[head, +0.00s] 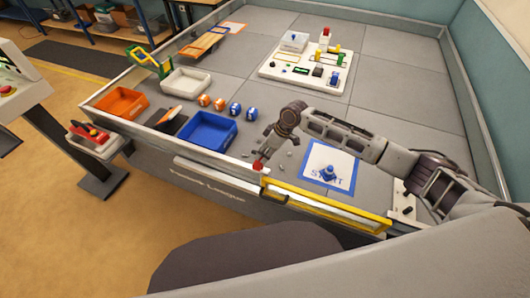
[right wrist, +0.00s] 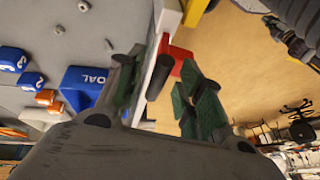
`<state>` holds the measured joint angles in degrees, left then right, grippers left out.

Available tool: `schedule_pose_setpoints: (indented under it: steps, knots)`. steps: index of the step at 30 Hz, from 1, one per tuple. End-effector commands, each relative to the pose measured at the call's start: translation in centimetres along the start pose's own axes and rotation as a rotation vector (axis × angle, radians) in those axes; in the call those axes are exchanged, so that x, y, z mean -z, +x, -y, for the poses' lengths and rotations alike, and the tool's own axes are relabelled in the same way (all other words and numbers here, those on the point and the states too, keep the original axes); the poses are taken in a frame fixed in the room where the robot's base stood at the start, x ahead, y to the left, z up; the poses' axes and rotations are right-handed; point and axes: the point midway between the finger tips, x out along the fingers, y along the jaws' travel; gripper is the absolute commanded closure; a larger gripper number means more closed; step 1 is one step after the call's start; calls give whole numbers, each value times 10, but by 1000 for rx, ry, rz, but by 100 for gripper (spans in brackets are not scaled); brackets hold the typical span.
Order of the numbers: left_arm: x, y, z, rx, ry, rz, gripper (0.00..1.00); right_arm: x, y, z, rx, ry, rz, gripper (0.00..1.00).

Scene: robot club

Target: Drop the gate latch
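The gate (head: 325,207) is a yellow-framed panel along the table's front edge and looks closed. The latch, with a red block (head: 257,165), is on the rim at the gate's left end. In the right wrist view the red latch block (right wrist: 184,62) has a dark cylindrical handle (right wrist: 158,77) beside it. My right gripper (head: 266,153) points down over the latch. In the right wrist view its fingers (right wrist: 162,95) are apart, one on each side of the dark handle. I cannot tell whether they touch it. My left gripper is not in view.
A blue bin (head: 208,131), orange bin (head: 121,102) and white bin (head: 187,83) stand to the left. A blue piece (head: 328,172) is on the START mat (head: 343,158). A white task board (head: 272,70) lies farther back. Small grey bits lie near the gripper.

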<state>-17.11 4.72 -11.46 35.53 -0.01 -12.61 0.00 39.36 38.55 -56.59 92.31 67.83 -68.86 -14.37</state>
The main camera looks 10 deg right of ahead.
Motion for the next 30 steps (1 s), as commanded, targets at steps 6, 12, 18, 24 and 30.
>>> schedule_pose_setpoints:
  steps: [6, 12, 18, 24, 30]
  knots:
    - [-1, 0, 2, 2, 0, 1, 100, 0, 0, 0, 0, 0, 0, 67]
    - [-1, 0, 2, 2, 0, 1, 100, 0, 0, 0, 0, 0, 0, 93]
    - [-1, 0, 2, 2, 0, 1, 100, 0, 0, 0, 0, 0, 0, 100]
    - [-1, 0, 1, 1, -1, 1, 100, 0, -1, 0, -2, -1, 0, 100]
    - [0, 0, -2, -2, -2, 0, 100, 1, -1, -4, -15, -6, -1, 100]
